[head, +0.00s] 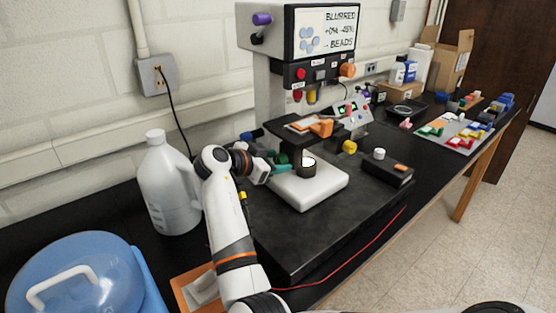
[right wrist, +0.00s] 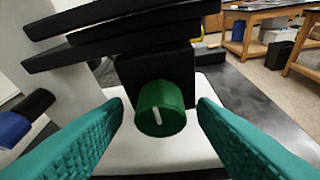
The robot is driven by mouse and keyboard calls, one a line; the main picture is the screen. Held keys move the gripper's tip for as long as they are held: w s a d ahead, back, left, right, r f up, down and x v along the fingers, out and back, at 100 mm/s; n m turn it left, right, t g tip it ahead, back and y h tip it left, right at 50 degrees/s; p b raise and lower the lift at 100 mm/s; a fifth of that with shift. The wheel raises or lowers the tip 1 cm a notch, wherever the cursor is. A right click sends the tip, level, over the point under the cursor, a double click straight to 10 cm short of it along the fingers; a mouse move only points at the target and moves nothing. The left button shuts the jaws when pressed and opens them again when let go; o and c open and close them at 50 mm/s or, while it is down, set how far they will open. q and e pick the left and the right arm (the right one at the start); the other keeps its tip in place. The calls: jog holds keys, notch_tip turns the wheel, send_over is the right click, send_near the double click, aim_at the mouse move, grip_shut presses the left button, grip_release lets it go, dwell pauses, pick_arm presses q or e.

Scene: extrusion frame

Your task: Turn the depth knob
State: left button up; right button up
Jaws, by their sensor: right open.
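A green knob (right wrist: 161,108) with a short white line on its face sits on a black block under the dark stage. It also shows, partly hidden, in the head view (head: 282,158). No label tells me which knob is for depth. My right gripper (right wrist: 160,104) is open, with one teal finger on each side of the green knob. Gaps show between the fingers and the knob, and nothing is held. In the head view my right gripper (head: 275,167) is at the left side of the instrument. My left gripper is not in view.
The instrument has a screen (head: 325,33) reading "BLURRED", and purple (head: 262,19), orange (head: 347,70) and yellow (head: 349,147) knobs. A white jug (head: 168,190) stands left of my arm. A blue-lidded container (head: 75,275) is at lower left. A red cable (head: 370,245) crosses the black bench.

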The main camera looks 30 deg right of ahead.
jog(key=c, duration=1)
jog(key=shift+o, duration=0.2)
jog(key=shift+r+n+g, duration=0.1)
jog(key=shift+n+g, duration=0.4)
jog(key=shift+n, duration=0.2)
jog(key=shift+w+n+g, duration=0.15)
jog(key=shift+n+g, duration=0.85)
jog(key=shift+n, duration=0.2)
jog(key=n+g+h, duration=0.1)
jog(key=n+g, duration=0.1)
jog(key=n, duration=0.1)
jog(key=shift+w+n, duration=0.1)
jog(key=shift+n, duration=0.2)
